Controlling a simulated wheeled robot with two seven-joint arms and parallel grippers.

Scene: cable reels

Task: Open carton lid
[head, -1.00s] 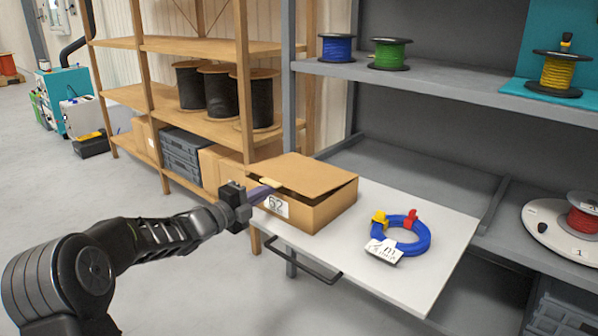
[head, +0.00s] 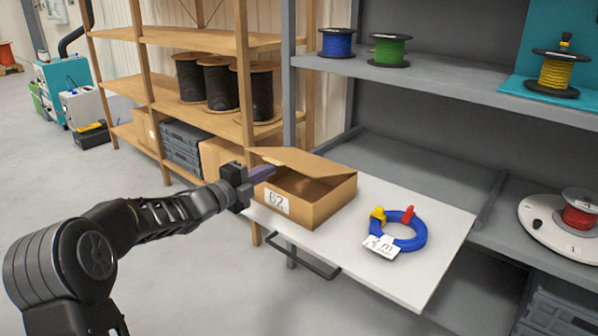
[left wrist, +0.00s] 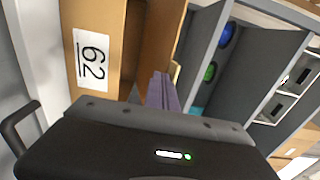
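The brown carton (head: 318,211) stands at the left of the white pull-out board, with a "62" label on its front. Its lid (head: 305,161) is partly raised along the front edge, and a dark gap shows the inside. My left gripper (head: 263,173) is at the lid's front left, its purple fingers close together under the raised edge. In the left wrist view the fingers (left wrist: 163,92) lie beside the lid, next to a small yellow tab (left wrist: 175,72). I see nothing clearly clamped between them. My right gripper is out of view.
A blue cable coil (head: 411,241) with red and yellow clips and a tag lies on the white board (head: 428,285), right of the carton. A grey shelf (head: 440,83) with reels is above. A dark handle (head: 305,262) sticks out below the board's front.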

